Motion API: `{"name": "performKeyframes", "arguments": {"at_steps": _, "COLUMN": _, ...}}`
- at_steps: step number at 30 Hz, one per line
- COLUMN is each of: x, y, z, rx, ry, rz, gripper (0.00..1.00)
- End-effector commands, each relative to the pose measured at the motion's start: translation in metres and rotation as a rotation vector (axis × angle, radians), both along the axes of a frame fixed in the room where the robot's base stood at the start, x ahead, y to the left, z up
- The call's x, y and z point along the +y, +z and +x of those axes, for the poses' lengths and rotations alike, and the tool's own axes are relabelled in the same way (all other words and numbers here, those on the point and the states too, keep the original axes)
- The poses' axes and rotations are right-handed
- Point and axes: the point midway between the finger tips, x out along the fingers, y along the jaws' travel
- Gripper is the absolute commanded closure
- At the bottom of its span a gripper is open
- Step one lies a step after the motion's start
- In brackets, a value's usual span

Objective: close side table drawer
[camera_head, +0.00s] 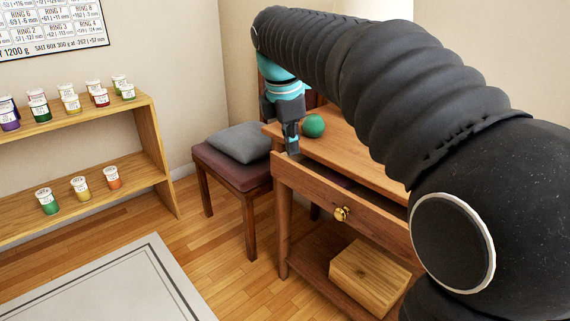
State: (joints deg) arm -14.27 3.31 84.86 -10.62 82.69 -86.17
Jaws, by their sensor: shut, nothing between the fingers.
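The wooden side table (350,148) stands right of centre. Its drawer (312,190) is partly open, with its front panel standing out from the table top and a dark gap behind it. A round brass knob (341,213) sits on the drawer front. My gripper (292,151) points down and is shut and empty. Its fingertips are at the top of the drawer front's left end; I cannot tell whether they touch it. My black arm crosses the right side and hides the right part of the table and drawer.
A green ball (313,126) rests on the table top close to my gripper. A wooden box (370,277) lies on the lower shelf. A chair with a grey cushion (239,142) stands left of the table. A shelf (130,174) with several small jars is at the left.

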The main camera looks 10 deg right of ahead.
Motion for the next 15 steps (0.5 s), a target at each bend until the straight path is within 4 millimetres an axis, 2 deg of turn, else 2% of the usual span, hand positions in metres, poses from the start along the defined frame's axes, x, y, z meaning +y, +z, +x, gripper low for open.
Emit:
{"name": "performKeyframes", "arguments": {"at_steps": 1, "x": 0.01, "y": -0.006, "z": 0.015, "rx": 0.025, "ry": 0.082, "rz": -0.028, "gripper": 1.0}}
{"name": "performKeyframes", "arguments": {"at_steps": 6, "x": 0.032, "y": -0.01, "z": 0.044, "rx": 0.094, "ry": 0.309, "rz": -0.101, "gripper": 1.0}}
{"name": "performKeyframes", "arguments": {"at_steps": 10, "x": 0.039, "y": -0.012, "z": 0.053, "rx": 0.122, "ry": 0.393, "rz": -0.125, "gripper": 1.0}}
{"name": "performKeyframes", "arguments": {"at_steps": 15, "x": 0.039, "y": -0.022, "z": 0.057, "rx": 0.131, "ry": 0.419, "rz": -0.133, "gripper": 1.0}}
